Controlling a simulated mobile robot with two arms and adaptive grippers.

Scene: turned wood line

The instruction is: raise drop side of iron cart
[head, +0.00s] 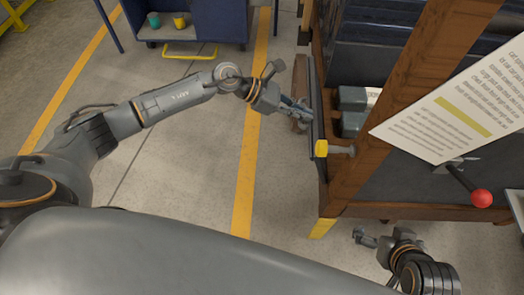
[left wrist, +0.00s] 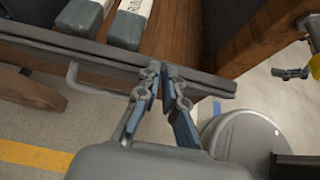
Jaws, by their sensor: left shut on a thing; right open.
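The cart with brown wooden posts (head: 398,95) stands at the right in the head view. Its dark drop side (head: 317,105) shows as a narrow strip along the cart's left edge. In the left wrist view the drop side's dark edge (left wrist: 50,42) crosses the picture, with a grey bar handle (left wrist: 98,93) on it. My left gripper (head: 303,113) is at the drop side's outer face. In the left wrist view its fingers (left wrist: 160,88) are closed at the handle and partly hide it. My right gripper (head: 364,238) is open and empty, low beside the cart's front leg.
Grey blocks (head: 353,98) with white labels lie inside the cart. A yellow-tipped peg (head: 321,148) sticks out at the post. A printed sheet (head: 455,100) and a red-knobbed lever (head: 480,198) are at the right. A blue cart (head: 200,20) stands behind. The floor at left is clear.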

